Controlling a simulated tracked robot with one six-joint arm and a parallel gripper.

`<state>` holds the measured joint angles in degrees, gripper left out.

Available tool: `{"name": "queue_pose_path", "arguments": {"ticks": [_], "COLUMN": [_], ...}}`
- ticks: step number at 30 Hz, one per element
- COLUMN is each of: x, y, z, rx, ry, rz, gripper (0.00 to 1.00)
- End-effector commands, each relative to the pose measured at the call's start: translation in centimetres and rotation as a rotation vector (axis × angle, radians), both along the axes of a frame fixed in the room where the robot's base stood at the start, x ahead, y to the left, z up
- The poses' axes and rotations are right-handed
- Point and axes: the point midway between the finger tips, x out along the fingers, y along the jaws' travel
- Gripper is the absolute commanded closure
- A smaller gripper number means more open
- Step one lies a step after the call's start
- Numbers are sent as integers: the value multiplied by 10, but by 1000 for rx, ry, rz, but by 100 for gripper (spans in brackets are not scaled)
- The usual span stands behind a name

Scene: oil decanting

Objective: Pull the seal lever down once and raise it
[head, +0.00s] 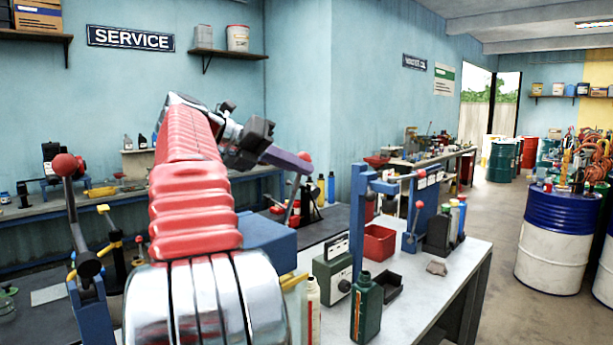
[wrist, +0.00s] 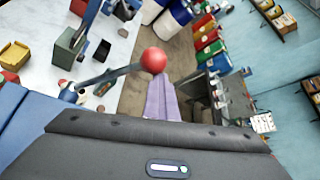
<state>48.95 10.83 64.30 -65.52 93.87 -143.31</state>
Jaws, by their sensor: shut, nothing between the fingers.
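My gripper (head: 303,164) is shut and empty, its two purple fingers together and pointing right in the head view. In the wrist view my gripper (wrist: 160,82) has its fingertips just below a red ball knob (wrist: 153,60). The knob tops a grey lever (wrist: 112,74) that runs left from it; I take this as the seal lever. In the head view the red knob (head: 304,157) shows right at the fingertips, with its rod (head: 293,197) slanting down to the left. I cannot tell whether fingers and knob touch. The lever's base is partly hidden.
A blue post frame (head: 360,215) stands on the light bench (head: 440,262). A green bottle (head: 367,308), a white bottle (head: 311,310), a green box (head: 333,270) and a red bin (head: 379,243) stand nearby. Another red-knobbed lever (head: 66,166) rises at left. The aisle at right is open.

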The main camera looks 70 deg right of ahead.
Motion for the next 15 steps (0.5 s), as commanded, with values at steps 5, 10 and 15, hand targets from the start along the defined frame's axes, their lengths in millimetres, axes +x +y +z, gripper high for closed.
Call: {"name": "queue_pose_path", "arguments": {"ticks": [5,10,15], "x": [9,11,12], "y": [-1,-1,0], "z": [5,6,6], "rx": [-10,-12,-14], "ry": [-4,-4,-4], "rz": [22,26,28], "gripper": [100,100,100]}}
